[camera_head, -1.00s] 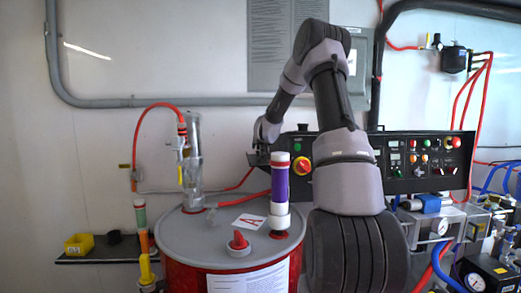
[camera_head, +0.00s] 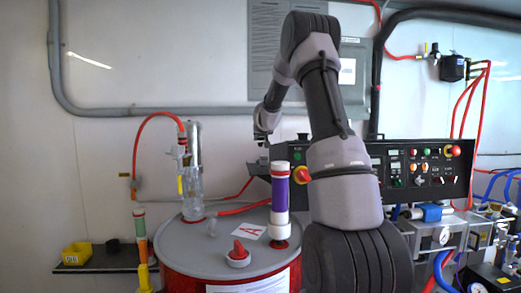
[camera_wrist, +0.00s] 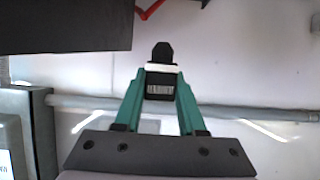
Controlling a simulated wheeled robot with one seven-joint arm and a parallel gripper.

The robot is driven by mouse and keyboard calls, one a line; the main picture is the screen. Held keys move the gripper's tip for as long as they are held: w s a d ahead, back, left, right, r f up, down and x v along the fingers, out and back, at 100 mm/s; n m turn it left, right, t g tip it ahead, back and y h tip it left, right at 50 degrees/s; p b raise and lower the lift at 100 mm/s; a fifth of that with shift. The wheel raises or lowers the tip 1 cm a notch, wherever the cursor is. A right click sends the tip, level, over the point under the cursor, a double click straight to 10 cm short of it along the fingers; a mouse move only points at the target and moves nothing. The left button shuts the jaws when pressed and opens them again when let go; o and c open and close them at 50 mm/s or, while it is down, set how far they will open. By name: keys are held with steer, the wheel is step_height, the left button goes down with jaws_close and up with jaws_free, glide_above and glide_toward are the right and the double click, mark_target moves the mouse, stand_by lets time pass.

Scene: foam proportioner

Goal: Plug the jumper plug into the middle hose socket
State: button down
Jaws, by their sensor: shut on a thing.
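In the wrist view a black plug (camera_wrist: 161,52) with a pale band and a lettered label sits between the two green fingers of my gripper (camera_wrist: 161,82). The gripper is shut on it, and its dark tip points away from the wrist. In the head view my gripper (camera_head: 264,132) is small and partly hidden, above the left end of the black control panel (camera_head: 425,168). The plug cannot be made out there. The middle hose socket cannot be made out in either view.
A red-and-grey drum (camera_head: 185,255) stands below with a purple-banded cylinder (camera_head: 280,200) and a clear tube (camera_head: 194,175) on it. A grey wall box (camera_wrist: 20,118) and conduit are close by. A dark shelf (camera_head: 110,258) holds a yellow bin. Hoses and gauges crowd the right.

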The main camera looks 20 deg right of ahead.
step_height(320, 180, up, 6)
steer(key=shift+a+f, duration=0.1)
steer(key=shift+r, duration=0.55)
